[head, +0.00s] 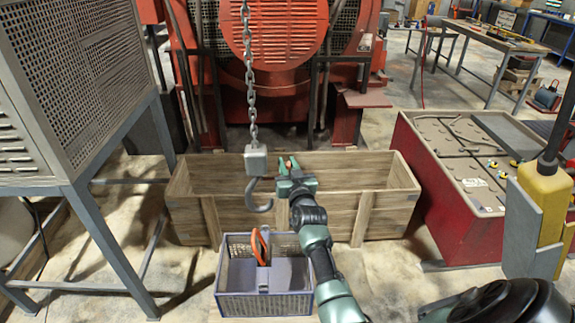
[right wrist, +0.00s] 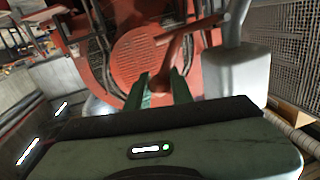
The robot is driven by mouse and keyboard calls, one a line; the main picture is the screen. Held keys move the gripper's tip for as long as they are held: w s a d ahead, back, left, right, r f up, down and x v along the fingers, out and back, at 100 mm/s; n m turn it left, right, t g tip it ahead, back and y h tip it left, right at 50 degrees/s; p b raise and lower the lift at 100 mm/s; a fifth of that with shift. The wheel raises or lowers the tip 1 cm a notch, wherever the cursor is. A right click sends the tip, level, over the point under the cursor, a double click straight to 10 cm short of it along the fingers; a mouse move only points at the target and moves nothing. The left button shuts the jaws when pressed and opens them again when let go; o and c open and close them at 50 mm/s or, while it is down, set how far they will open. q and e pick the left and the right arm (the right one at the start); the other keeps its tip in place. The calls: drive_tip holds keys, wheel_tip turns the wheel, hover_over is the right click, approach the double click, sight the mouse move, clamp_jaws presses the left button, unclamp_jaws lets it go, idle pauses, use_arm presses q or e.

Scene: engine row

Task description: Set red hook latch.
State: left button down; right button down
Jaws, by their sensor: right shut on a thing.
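A grey hook block (head: 256,160) hangs on a chain in front of the red machine, with a grey hook (head: 261,197) below it. My right gripper (head: 288,164) is just right of the block, its fingers shut on a small red piece, the red hook latch. In the right wrist view the red latch (right wrist: 174,46) is a bent bar beside the grey block (right wrist: 237,74). Its lower end lies between the green fingertips (right wrist: 160,88). The fingers partly hide the latch in the head view. My left gripper is not in view.
A long wooden crate (head: 385,208) stands behind and below the hook. A mesh cabinet (head: 85,70) stands left, a red chest (head: 430,195) right, a yellow post (head: 545,210) nearer.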

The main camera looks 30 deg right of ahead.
drive_tip(key=shift+f, duration=0.15)
drive_tip(key=shift+s+d+f+m+b, duration=0.2)
drive_tip(key=shift+d+f+m+b, duration=0.1)
drive_tip(key=shift+f+m+b, duration=0.45)
wheel_tip(320, 180, down, 10)
drive_tip(key=m+h+b, duration=0.2)
drive_tip(key=m+b, duration=1.1)
drive_tip(key=shift+w+a+f+t+h+b, duration=0.15)
drive_tip(key=shift+w+a+t+h+b, duration=0.05)
drive_tip(key=shift+a+t+h+b, duration=0.2)
drive_tip(key=shift+a+f, duration=0.2)
drive_tip(key=c, duration=1.3)
unclamp_jaws()
drive_tip(key=shift+o, duration=0.3)
drive_tip(key=shift+w, duration=0.15)
drive_tip(key=shift+r, duration=0.15)
